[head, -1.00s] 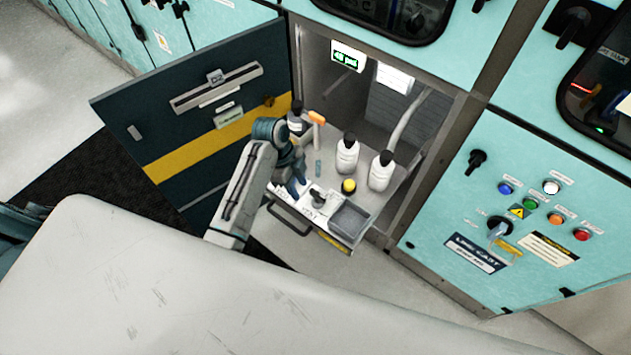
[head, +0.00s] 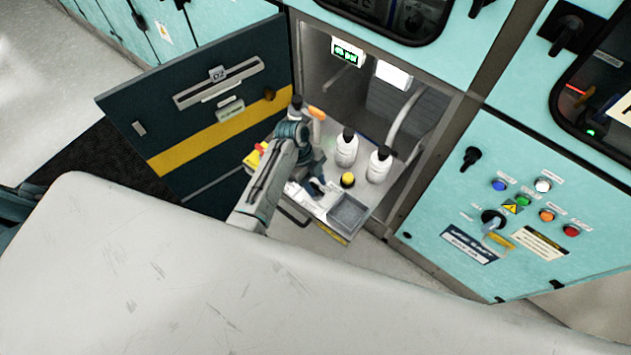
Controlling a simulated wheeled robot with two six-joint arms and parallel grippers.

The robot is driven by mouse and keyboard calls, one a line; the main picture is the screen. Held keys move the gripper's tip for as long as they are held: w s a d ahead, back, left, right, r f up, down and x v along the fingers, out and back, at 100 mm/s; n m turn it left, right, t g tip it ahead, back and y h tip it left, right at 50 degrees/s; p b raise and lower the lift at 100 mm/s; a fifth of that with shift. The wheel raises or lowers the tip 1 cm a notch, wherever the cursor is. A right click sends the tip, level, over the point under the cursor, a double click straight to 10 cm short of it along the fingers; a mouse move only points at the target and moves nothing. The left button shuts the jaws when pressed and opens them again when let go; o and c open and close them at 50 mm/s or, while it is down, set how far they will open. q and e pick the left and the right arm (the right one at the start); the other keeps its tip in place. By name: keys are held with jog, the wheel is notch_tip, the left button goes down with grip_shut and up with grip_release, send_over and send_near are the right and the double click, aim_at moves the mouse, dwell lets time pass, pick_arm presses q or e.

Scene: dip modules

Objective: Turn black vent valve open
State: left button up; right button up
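My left gripper (head: 319,188) is low over the pulled-out tray (head: 331,233) of the open cabinet bay. Its dark fingertips are at a small dark fitting that they and the arm largely hide; I cannot tell whether they touch it or how far apart they are. I cannot tell for sure which part is the black vent valve. An orange-handled part (head: 316,113) stands behind the gripper. A yellow-topped black button (head: 347,180) sits on the tray right of the gripper. My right gripper is not in view.
Two white bottles with black caps (head: 346,150) (head: 379,167) stand right of the gripper. A grey bin (head: 349,213) is at the tray's front right. The open dark door (head: 205,105) is left. A teal panel (head: 450,205) with buttons and knobs is right.

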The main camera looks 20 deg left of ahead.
pick_arm(q)
jog(key=shift+d+f, duration=0.1)
jog(key=shift+f, duration=0.15)
grip_shut()
